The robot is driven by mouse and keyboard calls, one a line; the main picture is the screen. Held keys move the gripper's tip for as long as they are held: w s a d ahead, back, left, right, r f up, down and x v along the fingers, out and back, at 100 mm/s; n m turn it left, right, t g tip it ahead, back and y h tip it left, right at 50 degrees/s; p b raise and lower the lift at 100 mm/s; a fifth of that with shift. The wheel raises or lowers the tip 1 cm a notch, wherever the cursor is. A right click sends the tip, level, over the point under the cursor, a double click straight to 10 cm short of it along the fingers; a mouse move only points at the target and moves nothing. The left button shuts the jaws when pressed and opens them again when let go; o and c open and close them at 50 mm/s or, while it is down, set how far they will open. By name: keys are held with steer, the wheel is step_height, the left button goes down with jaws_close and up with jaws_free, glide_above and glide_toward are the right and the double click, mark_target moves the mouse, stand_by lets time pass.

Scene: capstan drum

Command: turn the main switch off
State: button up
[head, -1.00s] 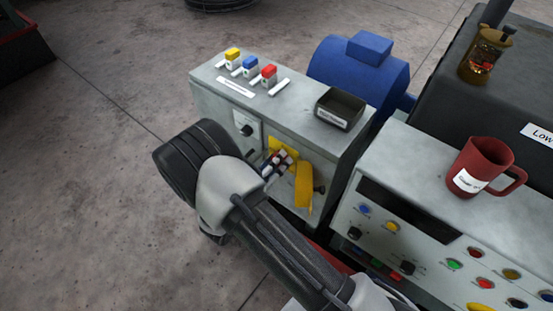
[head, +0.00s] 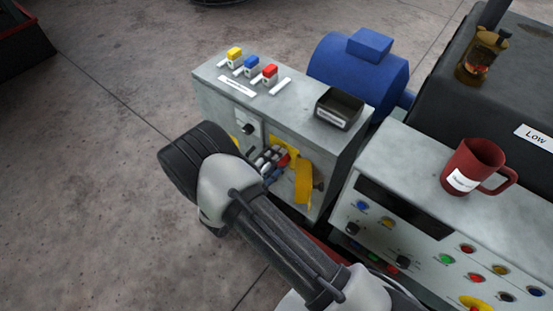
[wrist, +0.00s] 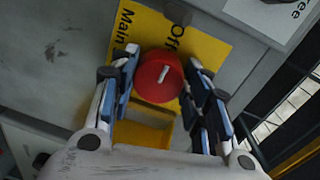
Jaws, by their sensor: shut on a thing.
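The main switch is a red round knob (wrist: 159,76) with a white line on a yellow plate (wrist: 205,45). The plate reads "Main S…" and "Off", partly hidden by my fingers. The white line tilts slightly right of upward in the wrist view, roughly toward "Off". My gripper (wrist: 160,90) has one finger on each side of the knob and is shut on it. In the head view, my gripper (head: 271,160) is at the front of the grey cabinet (head: 224,113), and the knob is mostly hidden by the fingers.
A yellow flap (head: 303,185) hangs just right of the switch. A smaller dial (head: 247,129) is to its left. The cabinet top holds yellow, blue and red switches and a black tray (head: 339,108). A red mug (head: 474,166) stands on the neighbouring console.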

steer(key=shift+n, duration=0.3)
stand_by(0.4)
steer(key=o, duration=1.1)
steer(key=v, duration=1.2)
